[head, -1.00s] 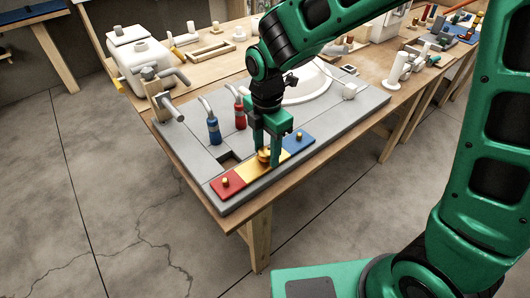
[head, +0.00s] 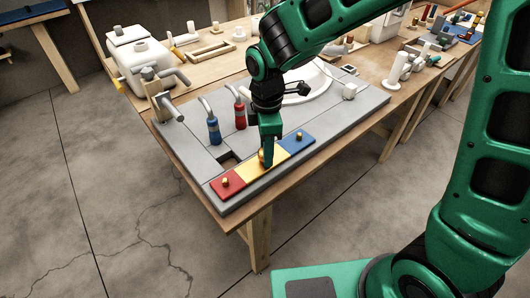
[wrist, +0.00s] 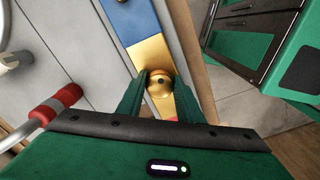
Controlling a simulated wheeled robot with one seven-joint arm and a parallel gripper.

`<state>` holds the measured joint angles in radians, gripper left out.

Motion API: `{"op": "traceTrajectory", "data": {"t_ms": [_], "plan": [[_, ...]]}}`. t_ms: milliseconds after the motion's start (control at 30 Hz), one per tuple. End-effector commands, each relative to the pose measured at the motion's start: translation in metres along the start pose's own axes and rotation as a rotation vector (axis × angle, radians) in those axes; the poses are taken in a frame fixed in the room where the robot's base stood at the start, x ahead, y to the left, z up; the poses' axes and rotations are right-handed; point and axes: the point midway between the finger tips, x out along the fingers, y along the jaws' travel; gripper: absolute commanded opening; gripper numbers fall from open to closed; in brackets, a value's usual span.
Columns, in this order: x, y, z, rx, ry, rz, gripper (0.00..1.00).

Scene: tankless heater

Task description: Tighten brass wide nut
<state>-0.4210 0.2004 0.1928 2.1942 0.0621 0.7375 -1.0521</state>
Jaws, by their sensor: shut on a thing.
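The brass wide nut (wrist: 160,85) is a round golden piece on the yellow middle section (head: 254,170) of a red, yellow and blue strip. My gripper (head: 267,160) points straight down over the strip. In the wrist view its green fingers (wrist: 158,98) stand on both sides of the nut and are shut on it. In the head view the fingers hide most of the nut. The yellow section also shows in the wrist view (wrist: 150,50).
Small brass pieces sit on the red section (head: 226,183) and the blue section (head: 298,138). A blue-handled pipe (head: 213,130) and a red-handled pipe (head: 239,115) stand behind the strip.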

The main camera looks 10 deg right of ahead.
Motion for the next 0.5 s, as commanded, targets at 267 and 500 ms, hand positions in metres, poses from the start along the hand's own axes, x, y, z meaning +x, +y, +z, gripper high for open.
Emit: {"op": "traceTrajectory", "data": {"t_ms": [267,500], "plan": [[0.0016,-0.0032,0.0007,0.239,-0.003,-0.006,0.01],[0.0020,-0.0037,0.0008,0.259,-0.004,-0.007,0.01]]}}
